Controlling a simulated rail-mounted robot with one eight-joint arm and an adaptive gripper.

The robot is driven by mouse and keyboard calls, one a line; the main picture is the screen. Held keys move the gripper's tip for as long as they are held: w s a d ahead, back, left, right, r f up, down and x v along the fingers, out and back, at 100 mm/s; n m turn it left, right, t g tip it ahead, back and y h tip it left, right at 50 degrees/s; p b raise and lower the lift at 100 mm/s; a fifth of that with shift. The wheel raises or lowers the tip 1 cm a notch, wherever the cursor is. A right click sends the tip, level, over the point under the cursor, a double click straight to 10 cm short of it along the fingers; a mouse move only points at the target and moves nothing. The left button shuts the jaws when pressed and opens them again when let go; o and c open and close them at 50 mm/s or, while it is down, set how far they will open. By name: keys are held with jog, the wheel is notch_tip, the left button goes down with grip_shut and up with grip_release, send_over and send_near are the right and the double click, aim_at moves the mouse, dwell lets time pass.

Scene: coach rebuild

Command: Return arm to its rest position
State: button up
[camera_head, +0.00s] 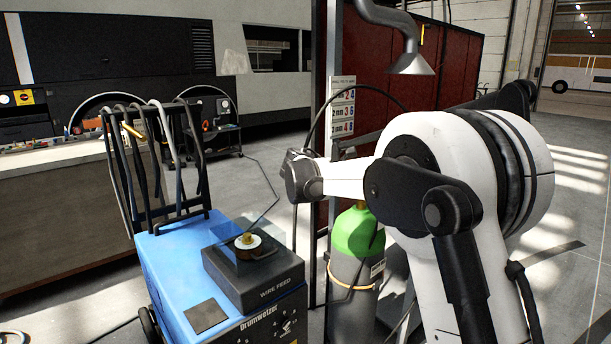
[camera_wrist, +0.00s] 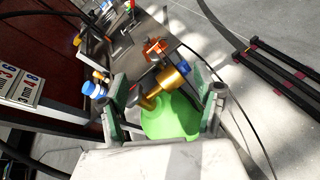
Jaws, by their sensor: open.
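My arm is white with dark joints and stretches leftward across the middle of the head view, its elbow-like dark joint in front of the red partition. My gripper (camera_wrist: 160,82) shows in the wrist view, with its two green-padded fingers spread apart. Between and beyond the fingers are the green top (camera_wrist: 172,120) of a gas cylinder and its brass valve (camera_wrist: 172,78). I see no object pinched by the fingers; the exact gap to the valve is unclear. In the head view I cannot make out the gripper. The green-topped cylinder (camera_head: 357,235) stands below my arm there.
A blue welding machine (camera_head: 178,262) with a wire feed box (camera_head: 262,277) and hanging cables stands left of the cylinder. A red partition (camera_head: 445,65) and a fume extraction hood (camera_head: 410,64) are behind my arm. Open floor (camera_head: 570,225) lies at the right.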

jog(key=s+d+r+m+y, duration=0.1)
jog(key=s+d+m+y, duration=0.25)
jog(key=s, duration=0.85)
jog(key=s+d+r+m+y, duration=0.1)
jog(key=s+d+m+y, duration=0.3)
jog(key=s, duration=0.8)
jog(key=s+a+f+m+y, duration=0.1)
jog(key=s+f+m, duration=0.2)
jog(key=s, duration=0.5)
jog(key=s+a+f+m+y, duration=0.2)
jog(key=s+f+m, duration=0.2)
jog(key=s, duration=0.4)
jog(key=s+a+f+m+y, duration=0.1)
jog(key=s+f+m, duration=0.3)
jog(key=s, duration=0.4)
jog(key=shift+s+a+t+y+p, duration=0.3)
jog(key=shift+s+a+t+y, duration=0.1)
jog(key=shift+a, duration=0.15)
